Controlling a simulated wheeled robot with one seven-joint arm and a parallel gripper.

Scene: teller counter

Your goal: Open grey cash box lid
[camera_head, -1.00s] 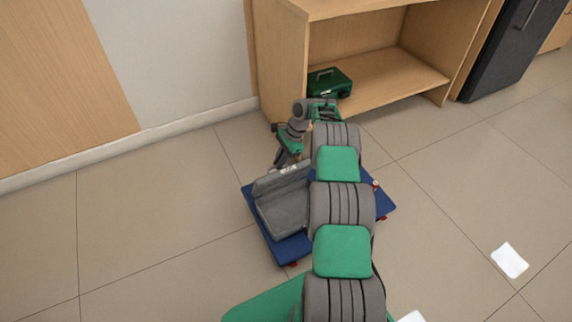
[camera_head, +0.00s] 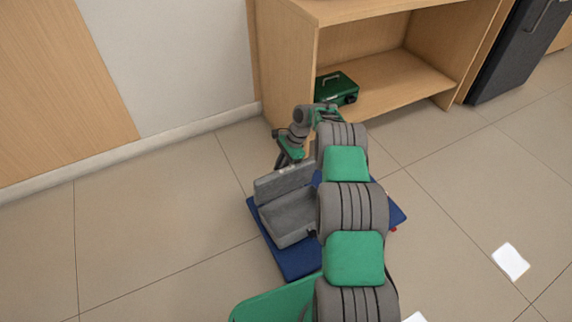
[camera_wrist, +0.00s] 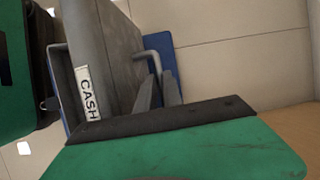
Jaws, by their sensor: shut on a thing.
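The grey cash box (camera_head: 290,222) sits on a blue platform (camera_head: 297,262), partly hidden behind my arm. Its lid (camera_head: 284,183) stands raised at a steep angle on the side away from the head camera. My gripper (camera_head: 286,162) is at the lid's far side. In the wrist view, the lid (camera_wrist: 112,40) carries a white CASH label (camera_wrist: 88,94) and a grey bar handle (camera_wrist: 152,55). My gripper's fingers (camera_wrist: 160,92) are shut on that handle, though the exact contact is partly hidden.
A wooden shelf unit (camera_head: 405,85) holding a green case (camera_head: 337,88) stands close behind my wrist. A dark cabinet (camera_head: 517,50) is at the far right. White paper (camera_head: 510,261) lies on the floor. Open tile (camera_head: 150,230) lies to the left.

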